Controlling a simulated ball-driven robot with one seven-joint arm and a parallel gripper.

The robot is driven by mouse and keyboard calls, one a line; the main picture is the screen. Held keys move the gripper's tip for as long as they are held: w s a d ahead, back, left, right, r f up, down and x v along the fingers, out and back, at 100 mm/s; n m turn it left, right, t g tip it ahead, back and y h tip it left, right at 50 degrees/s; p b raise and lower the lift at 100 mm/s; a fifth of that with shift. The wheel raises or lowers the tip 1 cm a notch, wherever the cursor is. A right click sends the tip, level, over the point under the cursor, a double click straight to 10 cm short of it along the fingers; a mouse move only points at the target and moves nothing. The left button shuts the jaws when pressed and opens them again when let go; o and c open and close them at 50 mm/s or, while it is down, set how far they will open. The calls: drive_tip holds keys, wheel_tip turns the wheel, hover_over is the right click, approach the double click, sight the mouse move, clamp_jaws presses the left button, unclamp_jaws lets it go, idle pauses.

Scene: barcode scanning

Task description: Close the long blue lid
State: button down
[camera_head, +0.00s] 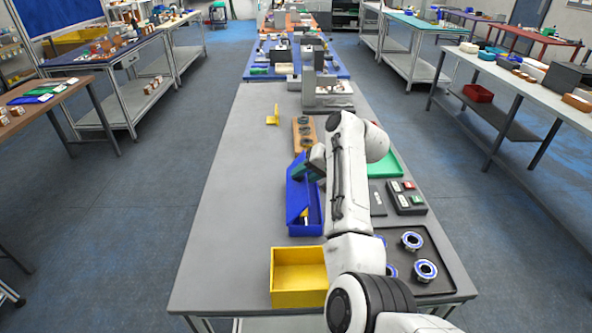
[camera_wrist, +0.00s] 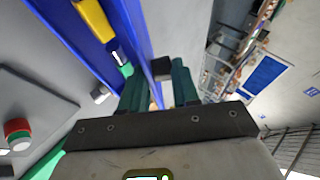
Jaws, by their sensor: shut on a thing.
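The long blue box (camera_head: 305,231) stands on the grey table, left of my arm, its interior partly exposed at the near end. The long blue lid (camera_head: 296,190) is on its left side and looks raised and tilted; my arm hides part of the box. My gripper (camera_head: 315,160) is at the far end of the box. In the wrist view, the green fingers of my gripper (camera_wrist: 157,88) are on either side of the blue lid's edge (camera_wrist: 136,40), shut on it. A yellow item (camera_wrist: 93,18) and a green-and-silver item lie inside the box.
A yellow bin (camera_head: 298,290) stands at the near end. A green tray (camera_head: 386,162), a button box (camera_head: 407,197) and a dark tray with ring parts (camera_head: 440,263) are on the right. A brown holder (camera_head: 304,130) lies beyond the box. The table's left side is clear.

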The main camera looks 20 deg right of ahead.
drive_tip(key=d+f+t+y+b, duration=0.1)
drive_tip(key=f+y, duration=0.1)
drive_tip(key=s+d+f+m+t+y+b, duration=0.1)
drive_tip(key=d+y+b, duration=0.1)
drive_tip(key=shift+s+d+f+y, duration=0.1)
drive_tip(key=shift+d+f+y, duration=0.15)
drive_tip(key=shift+f+y, duration=0.15)
drive_tip(key=shift+s+d+f+b, duration=0.1)
drive_tip(key=shift+d+f+b, duration=0.05)
drive_tip(key=shift+f+b, duration=0.25)
drive_tip(key=shift+s+f, duration=0.1)
drive_tip(key=shift+f, duration=0.2)
drive_tip(key=c, duration=1.1)
unclamp_jaws()
drive_tip(key=shift+o, duration=0.7)
drive_tip(key=shift+r, duration=0.2)
drive_tip(key=v, duration=1)
drive_tip(key=shift+s+d+b, duration=0.2)
drive_tip(key=shift+d+b, duration=0.05)
drive_tip(key=shift+b, duration=0.15)
